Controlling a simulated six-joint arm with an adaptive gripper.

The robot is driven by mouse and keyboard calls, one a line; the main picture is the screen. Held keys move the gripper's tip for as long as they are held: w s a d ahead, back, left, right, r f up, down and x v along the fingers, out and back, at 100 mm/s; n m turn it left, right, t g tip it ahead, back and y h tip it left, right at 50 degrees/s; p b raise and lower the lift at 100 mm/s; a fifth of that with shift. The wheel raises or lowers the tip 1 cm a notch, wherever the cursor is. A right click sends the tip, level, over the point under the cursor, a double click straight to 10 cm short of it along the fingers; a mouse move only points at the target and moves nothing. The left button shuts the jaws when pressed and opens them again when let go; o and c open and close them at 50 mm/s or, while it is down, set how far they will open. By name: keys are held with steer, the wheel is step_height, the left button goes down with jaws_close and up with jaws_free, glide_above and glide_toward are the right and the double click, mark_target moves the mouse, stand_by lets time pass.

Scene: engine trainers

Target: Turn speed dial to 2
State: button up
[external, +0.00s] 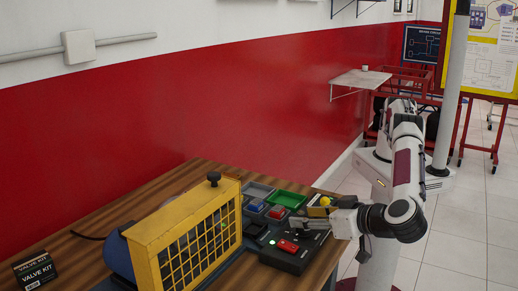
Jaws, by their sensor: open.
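A black control box (292,258) sits at the near right end of the wooden table, with a red switch (288,246) on its top. I cannot make out the speed dial or its numbers; my gripper may hide it, or it is too small to tell. My gripper (308,221) reaches in from the right, low over the back right of the control box. It is open, and nothing shows held in it. I cannot tell whether its fingers touch anything.
A yellow caged engine trainer (190,240) stands left of the control box. Bins, one green (286,199), and a box with a yellow button (325,201) lie behind. A Valve Kit box (35,271) sits at the far left. The red wall (180,120) bounds the table's back.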

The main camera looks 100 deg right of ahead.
step_height(320, 180, up, 7)
stand_by(0.4)
